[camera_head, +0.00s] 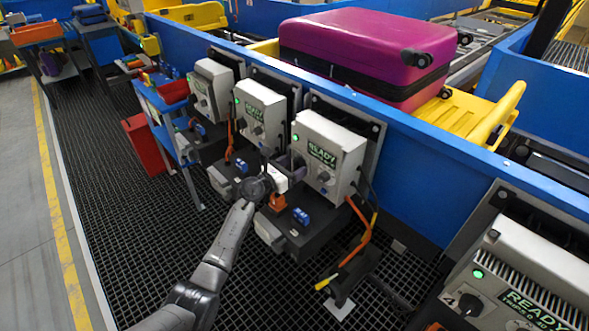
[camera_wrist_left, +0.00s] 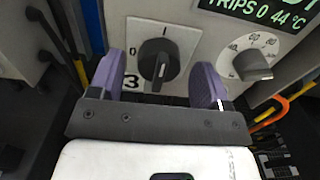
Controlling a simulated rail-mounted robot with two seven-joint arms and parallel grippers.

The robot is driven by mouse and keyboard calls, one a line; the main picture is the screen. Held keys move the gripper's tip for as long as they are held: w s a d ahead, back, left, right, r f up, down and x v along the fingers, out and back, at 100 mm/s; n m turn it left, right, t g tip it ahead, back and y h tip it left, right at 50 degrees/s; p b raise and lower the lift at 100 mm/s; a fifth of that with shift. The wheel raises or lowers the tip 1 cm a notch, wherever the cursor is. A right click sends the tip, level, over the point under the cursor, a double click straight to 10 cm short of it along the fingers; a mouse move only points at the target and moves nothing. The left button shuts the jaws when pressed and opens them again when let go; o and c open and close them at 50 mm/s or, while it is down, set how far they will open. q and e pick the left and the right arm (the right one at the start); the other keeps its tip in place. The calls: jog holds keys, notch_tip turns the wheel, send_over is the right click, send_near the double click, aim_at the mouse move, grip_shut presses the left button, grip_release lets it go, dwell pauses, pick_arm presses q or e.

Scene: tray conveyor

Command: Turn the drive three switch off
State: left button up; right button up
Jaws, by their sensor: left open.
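The drive three switch (camera_wrist_left: 156,60) is a dark rotary knob on a pale plate, with a "3" beside its lower left. Its grip stands close to vertical. My left gripper (camera_wrist_left: 160,76) is open, with one purple finger on each side of the knob; I cannot tell whether either touches it. In the head view, my left gripper (camera_head: 291,165) is at the front of the third drive box (camera_head: 342,150), which has a green READY display. The gripper largely hides the switch there. My right gripper is not in view.
A numbered dial (camera_wrist_left: 248,64) sits right of the switch. Similar drive boxes stand to the left (camera_head: 262,112) and at lower right, where box four (camera_head: 530,265) is. An orange cable (camera_head: 360,240) hangs below. A purple suitcase (camera_head: 360,45) lies on the conveyor behind.

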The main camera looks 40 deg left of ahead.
pick_arm(q)
jog(key=shift+w, duration=0.4)
jog(key=shift+d, duration=0.1)
jog(key=c, duration=0.9)
jog(key=shift+r+n+p, duration=0.2)
jog(key=shift+n+p, duration=1.3)
jog(key=n+p, duration=0.1)
jog(key=n, duration=0.1)
jog(key=n+p, duration=0.1)
jog(key=n, duration=0.1)
jog(key=shift+a+f+n+p, duration=0.1)
jog(key=shift+a+n+p, duration=0.1)
jog(key=shift+n+p, duration=0.15)
jog(key=n+p, duration=0.2)
jog(key=n, duration=0.4)
jog(key=shift+f+p, duration=0.2)
jog(key=shift+p, duration=0.15)
jog(key=shift+f+n+p, duration=0.1)
jog(key=shift+n+p, duration=0.55)
jog(key=shift+n, duration=1.4)
